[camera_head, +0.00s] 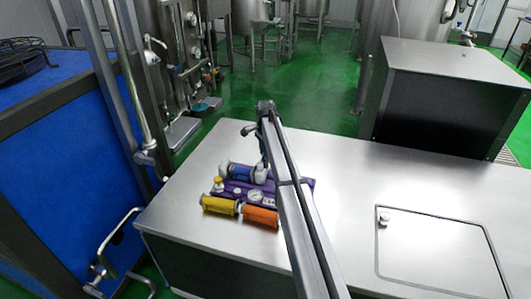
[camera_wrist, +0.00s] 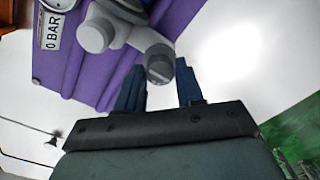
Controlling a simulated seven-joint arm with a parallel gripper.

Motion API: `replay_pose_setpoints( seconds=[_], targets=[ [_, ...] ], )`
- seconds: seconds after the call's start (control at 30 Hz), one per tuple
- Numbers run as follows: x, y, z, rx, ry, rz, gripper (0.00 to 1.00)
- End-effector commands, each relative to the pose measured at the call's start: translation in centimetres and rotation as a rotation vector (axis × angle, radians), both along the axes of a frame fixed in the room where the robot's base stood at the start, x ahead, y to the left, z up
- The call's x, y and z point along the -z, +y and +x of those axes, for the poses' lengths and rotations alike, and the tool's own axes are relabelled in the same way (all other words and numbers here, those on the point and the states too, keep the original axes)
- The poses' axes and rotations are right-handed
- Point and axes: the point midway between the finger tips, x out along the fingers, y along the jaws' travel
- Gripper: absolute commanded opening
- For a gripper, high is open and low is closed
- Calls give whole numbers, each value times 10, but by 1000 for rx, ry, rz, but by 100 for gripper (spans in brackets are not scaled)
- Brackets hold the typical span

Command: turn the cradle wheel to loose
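A purple base (camera_head: 228,192) stands on the steel counter, carrying a blue cylinder (camera_head: 238,171), a yellow cylinder (camera_head: 219,205), an orange cylinder (camera_head: 261,216) and a dial gauge (camera_head: 255,195). In the wrist view the purple base (camera_wrist: 85,60) fills the upper left, with a "0 BAR" label (camera_wrist: 51,31). A grey knob-like part with a darker round end (camera_wrist: 160,66) juts from it; I cannot tell for sure that it is the cradle wheel. My gripper (camera_wrist: 160,82) has its two dark blue fingers apart, with the knob's end near the gap between the tips. Contact is not clear.
The steel counter (camera_head: 340,180) is mostly clear, with a hatch lid (camera_head: 435,255) at right. A large steel box (camera_head: 450,95) stands at the back right. Pipes and a blue panel (camera_head: 60,160) are at left.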

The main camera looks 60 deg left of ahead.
Motion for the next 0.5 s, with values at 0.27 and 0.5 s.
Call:
replay_pose_setpoints(
  seconds=[0.27,0.5],
  targets=[
    [0,0,0,0,0,0,10],
    [0,0,0,-7,0,0,2]
  ],
)
